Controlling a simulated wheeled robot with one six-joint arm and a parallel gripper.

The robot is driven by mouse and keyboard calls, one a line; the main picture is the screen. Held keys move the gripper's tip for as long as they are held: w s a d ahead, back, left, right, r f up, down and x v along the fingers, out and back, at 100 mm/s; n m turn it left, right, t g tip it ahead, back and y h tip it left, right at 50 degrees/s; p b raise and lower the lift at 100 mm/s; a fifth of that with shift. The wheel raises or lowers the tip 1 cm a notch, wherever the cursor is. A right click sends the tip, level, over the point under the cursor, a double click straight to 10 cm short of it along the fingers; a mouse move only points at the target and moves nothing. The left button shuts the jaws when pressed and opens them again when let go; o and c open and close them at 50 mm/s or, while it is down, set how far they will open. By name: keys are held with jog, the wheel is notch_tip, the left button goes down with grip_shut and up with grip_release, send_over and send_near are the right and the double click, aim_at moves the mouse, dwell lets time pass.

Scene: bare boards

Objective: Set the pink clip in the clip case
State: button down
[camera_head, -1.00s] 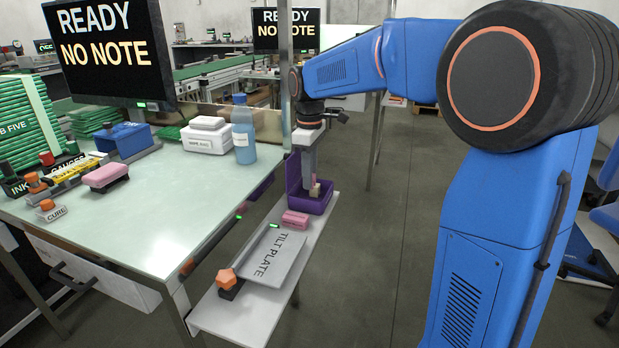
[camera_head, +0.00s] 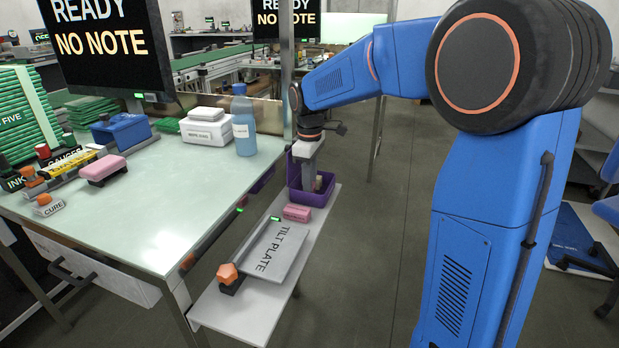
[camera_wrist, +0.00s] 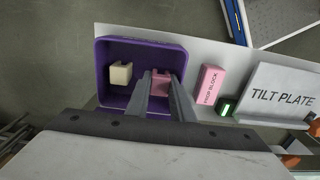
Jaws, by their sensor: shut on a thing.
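The clip case is a purple open box (camera_wrist: 103,68) at the far end of the low side shelf; it also shows in the head view (camera_head: 325,193). My gripper (camera_wrist: 160,75) is over the case and shut on the pink clip (camera_wrist: 160,84), which appears within the case walls in the wrist view. I cannot tell whether the clip touches the case floor. A cream clip (camera_wrist: 120,74) sits in the left part of the case. In the head view my gripper (camera_head: 309,187) reaches down into the case and hides the pink clip.
A pink prop block (camera_wrist: 209,84) lies on the shelf just beside the case. A grey tilt plate (camera_wrist: 283,92) with an orange knob (camera_head: 227,273) lies beyond it. The green-topped bench (camera_head: 150,215) stands left, carrying a blue bottle (camera_head: 244,128). A post rises near the case.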

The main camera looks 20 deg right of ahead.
jog(key=shift+f, duration=0.3)
jog(key=shift+f, duration=0.55)
dwell(0.5)
jog(key=c, duration=1.5)
grip_release()
jog(key=shift+o, duration=0.2)
